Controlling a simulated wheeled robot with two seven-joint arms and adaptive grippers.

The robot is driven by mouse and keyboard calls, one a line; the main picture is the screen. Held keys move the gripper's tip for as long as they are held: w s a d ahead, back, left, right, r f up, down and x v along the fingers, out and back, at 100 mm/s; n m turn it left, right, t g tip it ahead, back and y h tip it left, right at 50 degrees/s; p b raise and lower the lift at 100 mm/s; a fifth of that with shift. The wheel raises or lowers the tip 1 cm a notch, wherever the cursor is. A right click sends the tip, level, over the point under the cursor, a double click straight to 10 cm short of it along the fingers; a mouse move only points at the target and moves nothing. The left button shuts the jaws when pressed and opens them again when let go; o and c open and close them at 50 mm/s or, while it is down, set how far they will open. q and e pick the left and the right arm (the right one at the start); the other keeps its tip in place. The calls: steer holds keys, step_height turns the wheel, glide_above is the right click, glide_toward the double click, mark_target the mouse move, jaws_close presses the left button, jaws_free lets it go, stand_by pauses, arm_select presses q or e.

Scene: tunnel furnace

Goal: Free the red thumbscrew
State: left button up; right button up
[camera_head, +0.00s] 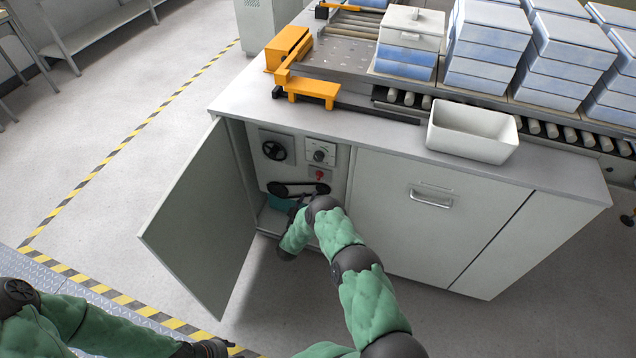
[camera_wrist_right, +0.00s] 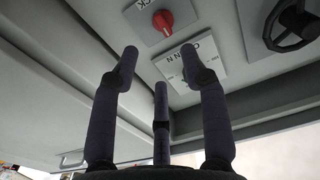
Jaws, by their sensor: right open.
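The red thumbscrew (camera_head: 319,175) sits on a small light plate on the panel inside the open cabinet bay, below a dial plate (camera_head: 320,152). In the right wrist view the red thumbscrew (camera_wrist_right: 163,20) is near the top, beyond my fingertips. My right gripper (camera_head: 297,207) is low in the bay, below the thumbscrew and partly hidden by my own arm. In the right wrist view my right gripper (camera_wrist_right: 158,62) has its fingers spread and empty, apart from the thumbscrew. My left gripper (camera_head: 210,348) is at the bottom edge, far from the cabinet; its finger state is unclear.
The cabinet door (camera_head: 200,220) stands open on the left. A white bin (camera_head: 472,132) stands on the countertop. The floor left of the door is clear.

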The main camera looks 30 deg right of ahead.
mark_target(319, 179)
steer(key=b+x, duration=0.3)
steer(key=x, duration=0.6)
steer(key=shift+f+b, duration=0.15)
steer(key=shift+b, duration=0.25)
steer(key=shift+w+d, duration=0.45)
jaws_close()
